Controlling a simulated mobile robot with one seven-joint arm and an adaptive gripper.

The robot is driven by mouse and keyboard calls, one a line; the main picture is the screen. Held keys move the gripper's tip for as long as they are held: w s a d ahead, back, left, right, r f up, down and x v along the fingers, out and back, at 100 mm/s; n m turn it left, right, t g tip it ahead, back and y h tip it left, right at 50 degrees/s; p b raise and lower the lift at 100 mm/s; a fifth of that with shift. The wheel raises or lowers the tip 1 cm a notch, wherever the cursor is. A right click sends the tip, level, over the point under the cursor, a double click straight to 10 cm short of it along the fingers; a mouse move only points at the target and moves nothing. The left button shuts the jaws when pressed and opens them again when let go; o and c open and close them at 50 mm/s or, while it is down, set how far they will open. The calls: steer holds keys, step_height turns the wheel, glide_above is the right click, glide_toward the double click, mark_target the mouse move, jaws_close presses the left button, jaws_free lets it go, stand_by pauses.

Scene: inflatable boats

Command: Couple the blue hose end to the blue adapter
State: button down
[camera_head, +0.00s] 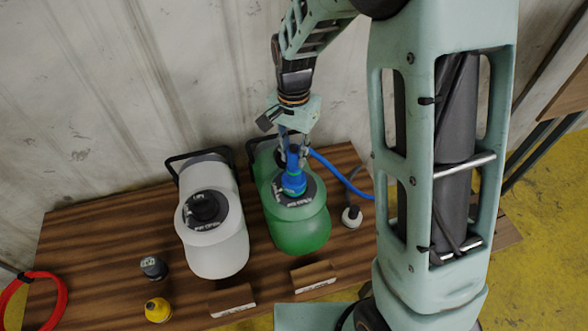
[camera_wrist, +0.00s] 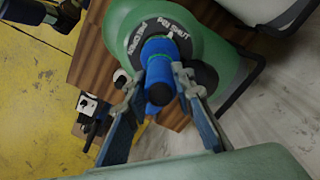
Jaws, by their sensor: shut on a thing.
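My gripper (camera_head: 291,150) is shut on the blue hose end (camera_head: 292,160), directly above the green container. In the wrist view the two fingers (camera_wrist: 160,88) flank the blue hose end (camera_wrist: 158,86). The blue adapter (camera_head: 293,184) sits on the top of the green container (camera_head: 298,230). The hose end is lined up over the adapter and appears to meet it; I cannot tell whether it is fully seated. The blue hose (camera_head: 340,175) runs from the gripper to the right and down.
A white container (camera_head: 216,245) with a black cap stands left of the green one. The wooden table (camera_head: 110,225) also holds a black cap (camera_head: 153,268), a yellow fitting (camera_head: 158,310), a white fitting (camera_head: 352,216) and small label blocks. A red hose (camera_head: 35,275) lies at the left edge.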

steer(key=c, duration=1.6)
jaws_free()
step_height(320, 180, up, 12)
steer(key=shift+r, duration=0.1)
